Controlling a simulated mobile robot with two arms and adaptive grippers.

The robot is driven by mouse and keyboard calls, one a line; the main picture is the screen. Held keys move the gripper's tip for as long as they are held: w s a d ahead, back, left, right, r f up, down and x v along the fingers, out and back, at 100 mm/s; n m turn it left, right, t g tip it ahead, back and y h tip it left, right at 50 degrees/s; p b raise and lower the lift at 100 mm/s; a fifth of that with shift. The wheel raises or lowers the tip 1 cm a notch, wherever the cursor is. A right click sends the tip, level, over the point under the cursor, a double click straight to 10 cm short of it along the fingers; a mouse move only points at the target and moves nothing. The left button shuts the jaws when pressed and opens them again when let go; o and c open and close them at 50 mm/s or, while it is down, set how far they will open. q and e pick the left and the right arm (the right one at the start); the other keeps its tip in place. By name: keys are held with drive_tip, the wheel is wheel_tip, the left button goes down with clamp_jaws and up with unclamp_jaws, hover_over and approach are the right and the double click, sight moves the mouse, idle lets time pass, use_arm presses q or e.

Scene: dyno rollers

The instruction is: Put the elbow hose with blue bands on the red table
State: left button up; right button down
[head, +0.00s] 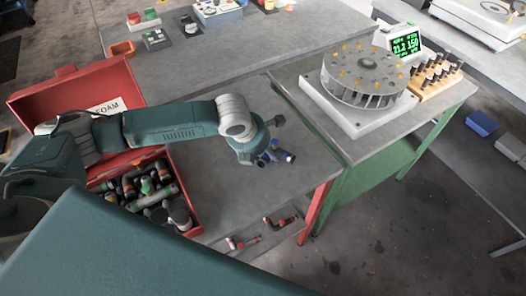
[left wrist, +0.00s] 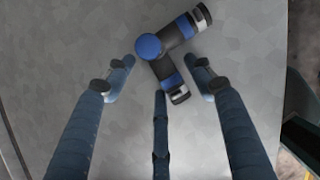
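The elbow hose with blue bands (head: 284,155) is dark, with blue bands and silvery ends. It appears to lie on the grey top of the red-legged table (head: 314,168), near its front right part. In the left wrist view the hose (left wrist: 181,36) lies just beyond and partly between the spread fingers. My left gripper (head: 268,148) is low over the hose, partly hidden by its own wrist. In the left wrist view the left gripper (left wrist: 160,78) is open and not closed on the hose. Contact cannot be told. My right gripper is out of view.
An open red case (head: 84,88) with a FOAM label holds several hoses at the left. Hoses with red bands (head: 281,221) lie on a lower shelf. A green table (head: 440,100) at the right carries a round rotor (head: 362,70), a display (head: 406,45) and a wooden rack (head: 436,78).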

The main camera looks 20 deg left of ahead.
use_arm(q)
drive_tip(key=shift+d, duration=0.2)
drive_tip(key=shift+r, duration=0.3)
drive_tip(key=v, duration=1.2)
drive_tip(key=shift+r, duration=0.45)
drive_tip(key=shift+a+f, duration=0.1)
